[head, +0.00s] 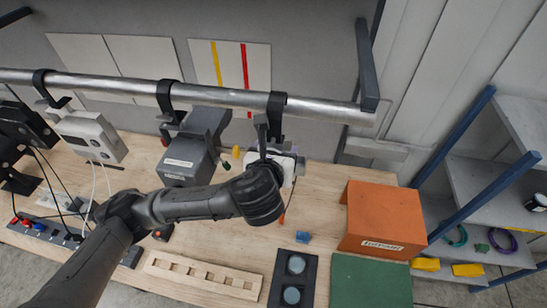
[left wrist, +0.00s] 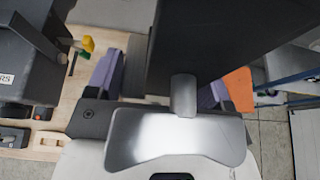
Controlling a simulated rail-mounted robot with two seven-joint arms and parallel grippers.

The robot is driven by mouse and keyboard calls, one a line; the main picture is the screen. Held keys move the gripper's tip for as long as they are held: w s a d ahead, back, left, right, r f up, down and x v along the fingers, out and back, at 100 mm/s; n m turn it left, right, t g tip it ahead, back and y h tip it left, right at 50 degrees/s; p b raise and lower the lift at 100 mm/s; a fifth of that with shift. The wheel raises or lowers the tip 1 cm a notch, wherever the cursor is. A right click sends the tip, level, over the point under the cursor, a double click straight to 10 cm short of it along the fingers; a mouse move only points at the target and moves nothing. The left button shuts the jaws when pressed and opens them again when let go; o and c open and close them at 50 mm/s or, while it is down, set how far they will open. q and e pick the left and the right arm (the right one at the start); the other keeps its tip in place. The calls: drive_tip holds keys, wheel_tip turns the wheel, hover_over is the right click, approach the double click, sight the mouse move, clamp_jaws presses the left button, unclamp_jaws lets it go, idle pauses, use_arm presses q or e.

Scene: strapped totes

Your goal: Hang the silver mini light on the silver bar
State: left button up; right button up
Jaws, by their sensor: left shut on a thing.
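The silver bar (head: 225,96) runs across the top of the head view. The light (head: 288,168), with a pale body, is at my left gripper (head: 264,148), below the bar and mostly hidden by the gripper and wrist. A dark hook (head: 275,110) above the gripper overlaps the bar; whether it bears the light's weight I cannot tell. In the left wrist view the light shows a shiny silver part (left wrist: 180,138) and a rounded pale body at the bottom edge. My left gripper (left wrist: 160,90) is shut on the light; its purple-grey fingers stand either side of a dark block. My right gripper is not in view.
A white device (head: 92,135) and a dark grey box (head: 187,152) hang from hooks left of the light. An orange box (head: 383,218), a dark tray with round wells (head: 293,280) and a wooden slotted strip (head: 203,275) lie on the bench. Shelving (head: 480,180) stands at right.

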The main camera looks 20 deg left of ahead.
use_arm(q)
drive_tip(key=x, duration=0.7)
drive_tip(key=shift+w+f, duration=0.25)
drive_tip(key=shift+f, duration=0.2)
idle(0.7)
drive_tip(key=shift+f, duration=0.1)
idle(0.3)
